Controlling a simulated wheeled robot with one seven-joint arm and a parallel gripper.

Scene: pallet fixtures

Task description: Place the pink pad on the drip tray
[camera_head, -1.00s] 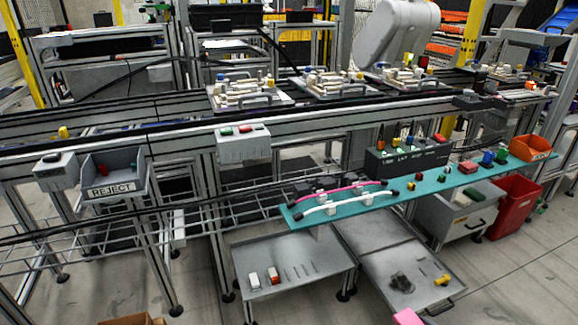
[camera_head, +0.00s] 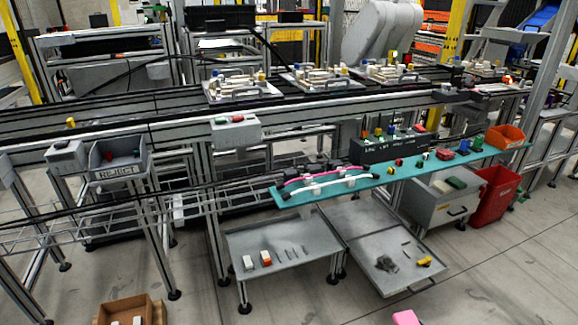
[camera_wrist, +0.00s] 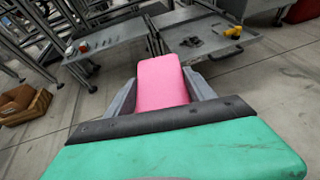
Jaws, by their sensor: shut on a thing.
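My gripper (camera_wrist: 160,92) is shut on the pink pad (camera_wrist: 163,80), a block that sticks out forward between the two grey fingers in the wrist view. A corner of the pink pad (camera_head: 406,317) also shows at the bottom edge of the head view, above open floor. Two low grey trays stand ahead: one on legs (camera_head: 290,268) at left, and one with a front handle (camera_head: 402,276) at right. I cannot tell which is the drip tray. Both also show beyond the pad in the wrist view. The pad is apart from them.
The left tray holds small white and red blocks and thin rods. The right one holds a yellow piece (camera_head: 425,262) and a dark part. A teal shelf (camera_head: 350,186) overhangs their back. A brown box (camera_head: 125,309) stands at lower left. Floor in front is clear.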

